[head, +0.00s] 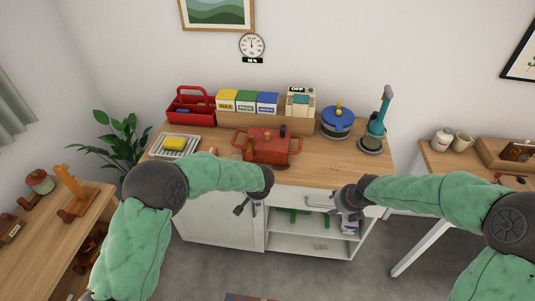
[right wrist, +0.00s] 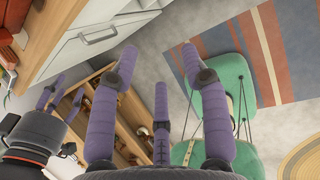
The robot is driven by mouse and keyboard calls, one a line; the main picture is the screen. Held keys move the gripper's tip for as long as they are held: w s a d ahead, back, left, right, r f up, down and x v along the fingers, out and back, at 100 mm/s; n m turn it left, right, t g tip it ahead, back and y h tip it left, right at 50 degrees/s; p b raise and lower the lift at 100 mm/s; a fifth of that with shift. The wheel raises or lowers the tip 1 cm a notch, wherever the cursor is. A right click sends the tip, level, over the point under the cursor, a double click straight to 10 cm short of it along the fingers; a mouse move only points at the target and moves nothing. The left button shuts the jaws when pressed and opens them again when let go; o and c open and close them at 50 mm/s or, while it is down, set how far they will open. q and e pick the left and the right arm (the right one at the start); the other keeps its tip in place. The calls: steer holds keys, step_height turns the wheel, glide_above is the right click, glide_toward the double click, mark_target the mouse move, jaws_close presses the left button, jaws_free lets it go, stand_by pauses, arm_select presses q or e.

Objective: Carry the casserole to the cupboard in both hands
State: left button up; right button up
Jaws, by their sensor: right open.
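The red casserole (head: 267,148) stands upright on the wooden top of the white cabinet, its lid on, with a loop handle at each side. The cupboard (head: 310,238) is the cabinet under it, with open shelves on the right. My left gripper (head: 245,209) is empty, its fingers apart, in front of the cabinet and below the casserole. My right gripper (head: 342,213) is open and empty in front of the shelves, to the right of and below the casserole. Its spread purple fingers show in the right wrist view (right wrist: 160,75). Neither gripper touches the casserole.
On the cabinet top are a dish rack (head: 174,146) with a yellow sponge, a red caddy (head: 191,106), canisters (head: 247,102), a blue-lidded pot (head: 338,121) and a teal appliance (head: 374,130). Side tables stand left (head: 40,232) and right (head: 440,160). The floor before the cabinet is grey.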

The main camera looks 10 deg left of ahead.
steer(key=v, duration=0.6)
steer(key=shift+r, duration=0.35)
steer(key=shift+s+d, duration=0.1)
